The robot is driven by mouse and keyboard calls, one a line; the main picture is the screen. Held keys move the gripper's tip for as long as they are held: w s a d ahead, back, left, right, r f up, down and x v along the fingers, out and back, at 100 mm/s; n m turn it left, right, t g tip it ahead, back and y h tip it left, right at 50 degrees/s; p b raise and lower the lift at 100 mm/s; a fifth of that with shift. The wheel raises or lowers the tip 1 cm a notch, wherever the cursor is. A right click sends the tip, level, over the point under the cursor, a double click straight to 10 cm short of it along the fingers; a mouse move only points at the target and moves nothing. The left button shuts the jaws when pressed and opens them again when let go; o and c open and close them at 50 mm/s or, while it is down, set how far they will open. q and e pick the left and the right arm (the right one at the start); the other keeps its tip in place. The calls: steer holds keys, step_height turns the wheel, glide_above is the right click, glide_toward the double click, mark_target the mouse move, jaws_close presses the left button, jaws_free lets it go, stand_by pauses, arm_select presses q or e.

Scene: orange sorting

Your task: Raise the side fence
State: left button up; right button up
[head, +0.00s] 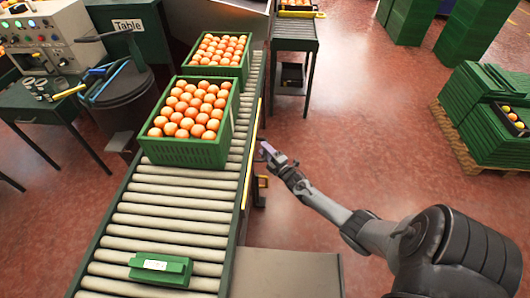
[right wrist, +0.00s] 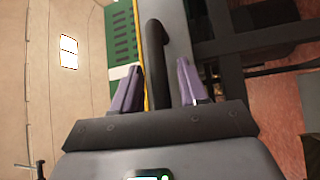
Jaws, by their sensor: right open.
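The side fence (head: 247,180) appears as a low yellow-edged rail along the right side of the roller conveyor. My right gripper (head: 266,153) is just outside this rail, level with the nearer orange crate. In the right wrist view, my right gripper (right wrist: 159,65) is open, its two purple-grey fingers apart. A dark curved handle (right wrist: 154,38) stands in the gap between them. I cannot tell whether either finger touches it. A yellow edge (right wrist: 146,94) shows beside the left finger. My left gripper is out of view.
Two green crates of oranges stand on the conveyor, a nearer one (head: 184,152) and a farther one (head: 215,70). A green box-like item (head: 160,270) lies at its near end. Stacked green crates (head: 482,120) stand on a pallet at right. Red floor lies open between.

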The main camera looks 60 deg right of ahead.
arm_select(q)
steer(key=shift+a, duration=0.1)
arm_select(e)
steer(key=shift+w, duration=0.1)
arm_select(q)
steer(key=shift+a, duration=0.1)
arm_select(e)
jaws_close()
